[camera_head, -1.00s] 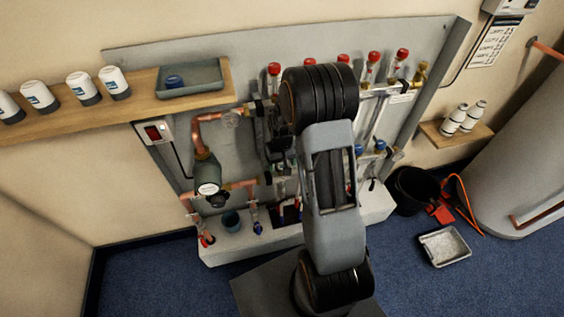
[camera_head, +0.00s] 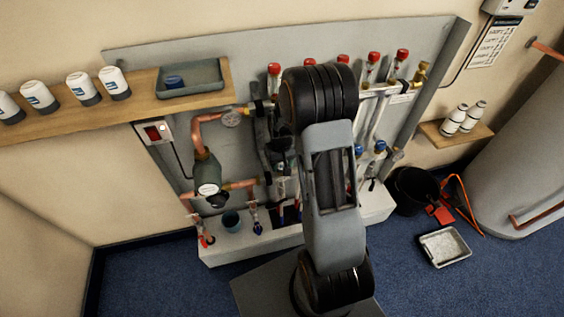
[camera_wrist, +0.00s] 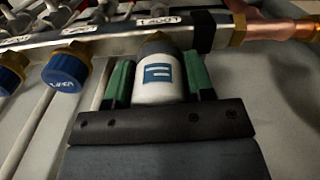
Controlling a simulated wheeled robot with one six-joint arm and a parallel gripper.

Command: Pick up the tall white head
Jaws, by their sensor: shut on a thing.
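A white head (camera_wrist: 158,82) with a blue square label and a dark grey collar sits between the two green fingers of my gripper (camera_wrist: 160,84) in the wrist view. The fingers press on its left and right sides. Its collar points toward a metal manifold bar (camera_wrist: 110,36); I cannot tell whether it touches the bar. In the head view my gripper (camera_head: 280,165) is in front of the grey panel, partly hidden by my arm. The held head is hard to make out there.
Several white heads (camera_head: 113,83) stand on the left wooden shelf (camera_head: 143,92), beside a grey tray (camera_head: 190,80). Two white bottles (camera_head: 460,117) stand on a small right shelf. Blue caps (camera_wrist: 66,68) are close on the left in the wrist view. A black bucket (camera_head: 413,190) is on the floor.

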